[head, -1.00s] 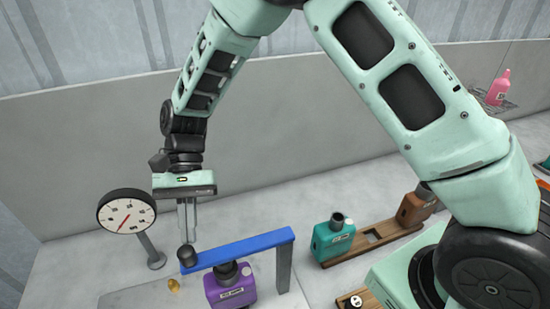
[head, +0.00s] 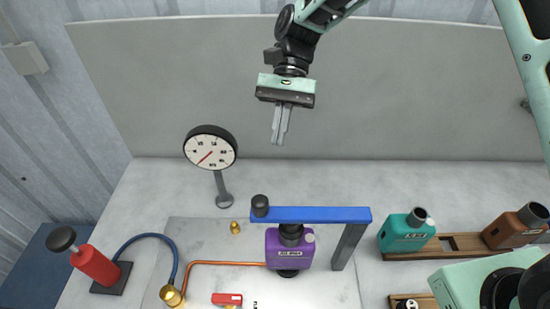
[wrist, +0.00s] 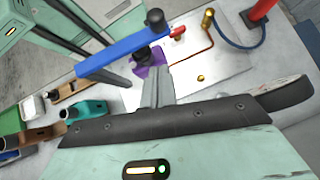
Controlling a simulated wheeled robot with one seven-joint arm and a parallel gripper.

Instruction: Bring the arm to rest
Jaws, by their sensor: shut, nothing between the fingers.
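My gripper (head: 281,124) hangs in the air, pointing down, above and behind the bench fixture in the head view. Its two fingers are together with nothing between them; they also show in the wrist view (wrist: 157,84). Below it, a purple muffler (head: 288,250) stands upright under a blue bar (head: 318,215) on a dark post. The bar has a black knob at its left end. My gripper is apart from the bar and the muffler. The blue bar (wrist: 118,55) also shows in the wrist view.
A round gauge (head: 210,148) on a stand is left of my gripper. A red pump (head: 95,265) with a blue hose is at the far left. Teal (head: 405,233) and brown (head: 508,230) mufflers sit in a wooden rack at the right. The wall panel (head: 400,90) is behind.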

